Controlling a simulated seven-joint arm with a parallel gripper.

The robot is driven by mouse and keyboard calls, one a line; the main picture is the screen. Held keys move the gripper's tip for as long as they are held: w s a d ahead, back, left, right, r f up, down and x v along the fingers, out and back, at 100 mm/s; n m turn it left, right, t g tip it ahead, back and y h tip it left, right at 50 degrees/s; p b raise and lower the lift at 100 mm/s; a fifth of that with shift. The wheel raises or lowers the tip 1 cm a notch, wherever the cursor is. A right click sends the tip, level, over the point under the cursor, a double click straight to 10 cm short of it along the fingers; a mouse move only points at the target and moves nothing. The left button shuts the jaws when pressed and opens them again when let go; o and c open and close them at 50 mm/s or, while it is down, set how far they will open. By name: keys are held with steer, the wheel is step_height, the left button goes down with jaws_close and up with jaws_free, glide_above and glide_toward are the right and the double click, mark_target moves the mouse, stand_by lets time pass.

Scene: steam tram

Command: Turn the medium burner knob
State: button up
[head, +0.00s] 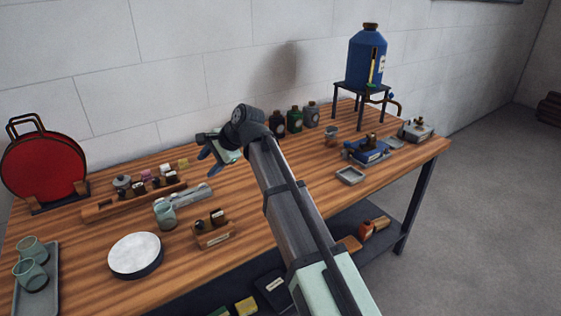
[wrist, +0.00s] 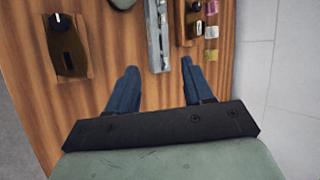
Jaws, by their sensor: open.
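My gripper (head: 207,146) is open and empty, raised above the back middle of the table; its two blue fingers also show in the wrist view (wrist: 159,67). Below and between them lies a narrow grey metal bar (wrist: 157,30) with small fittings, which lies flat in the head view (head: 192,194). A brown wooden block (head: 214,236) with dark knob-like parts stands nearer the front edge. In the wrist view the block (wrist: 70,62) shows a round black knob (wrist: 61,23) and is left of the fingers, apart from them. I cannot tell which part is the medium burner knob.
A long wooden rack (head: 102,210), small coloured blocks (head: 183,162) and a glass (head: 165,217) stand near the bar. A white round dish (head: 135,254) is at the front left. Dark bottles (head: 295,119) stand by the wall. A blue container (head: 366,60) stands at the right.

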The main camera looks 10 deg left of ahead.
steer(key=w+d+f+m, duration=0.1)
steer(key=w+d+f, duration=0.1)
steer(key=w+d, duration=0.3)
steer(key=w+d+f+m+t, duration=0.1)
steer(key=w+d, duration=0.5)
steer(key=d, duration=0.7)
steer(key=shift+w+d+f+m+t+h, duration=0.15)
steer(key=shift+d+f+m+t+h, duration=0.2)
steer(key=shift+f+m, duration=0.4)
